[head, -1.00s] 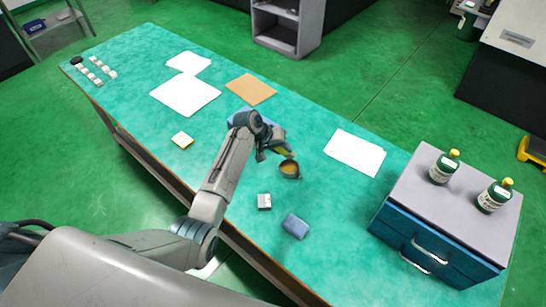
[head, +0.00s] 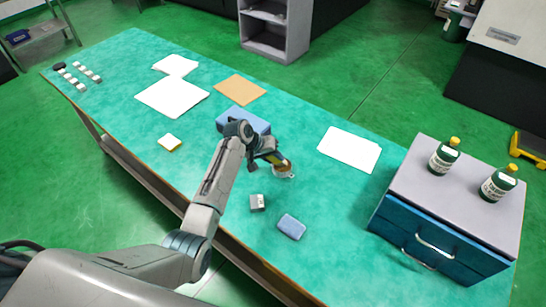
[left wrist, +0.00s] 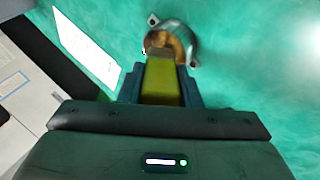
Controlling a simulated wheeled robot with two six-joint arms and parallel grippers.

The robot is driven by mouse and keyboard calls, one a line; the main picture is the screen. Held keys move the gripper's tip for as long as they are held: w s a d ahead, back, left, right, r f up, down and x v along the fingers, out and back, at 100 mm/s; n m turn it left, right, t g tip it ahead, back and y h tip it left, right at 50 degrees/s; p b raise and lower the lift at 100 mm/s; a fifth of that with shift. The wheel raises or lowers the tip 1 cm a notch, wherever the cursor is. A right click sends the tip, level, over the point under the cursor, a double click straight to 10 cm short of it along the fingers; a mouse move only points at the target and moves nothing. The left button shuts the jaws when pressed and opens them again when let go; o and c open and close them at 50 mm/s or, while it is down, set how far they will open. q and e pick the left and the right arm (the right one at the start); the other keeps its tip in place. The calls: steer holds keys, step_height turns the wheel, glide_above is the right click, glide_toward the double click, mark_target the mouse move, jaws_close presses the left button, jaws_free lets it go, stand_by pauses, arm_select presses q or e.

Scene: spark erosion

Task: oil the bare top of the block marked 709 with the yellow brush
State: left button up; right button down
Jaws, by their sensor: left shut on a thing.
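My left gripper (head: 268,156) is shut on the yellow brush (head: 277,159), whose yellow body (left wrist: 160,82) shows between the fingers in the left wrist view. The brush points down at a small round metal cup (head: 284,173) with amber contents; in the left wrist view its tip overlaps the cup's opening, beside the rim (left wrist: 186,40). I cannot tell how deep the tip is. A small grey block (head: 257,203) with a pale top stands nearer me, apart from the cup; its marking is too small to read. My right gripper is not in view.
A blue-grey slab (head: 291,227) lies right of the block. A blue box (head: 245,119) is partly behind my arm. White sheets (head: 349,149) and a brown sheet (head: 240,89) lie farther back. A drawer cabinet (head: 440,235) with two bottles stands at right.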

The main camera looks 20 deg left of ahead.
arm_select(q)
steer(key=shift+f, duration=0.1)
stand_by(0.7)
steer(key=shift+f, duration=0.3)
steer(key=shift+f, duration=0.1)
stand_by(0.6)
steer(key=shift+s+f, duration=0.1)
stand_by(1.2)
step_height(320, 180, up, 7)
steer(key=p, duration=0.7)
stand_by(0.8)
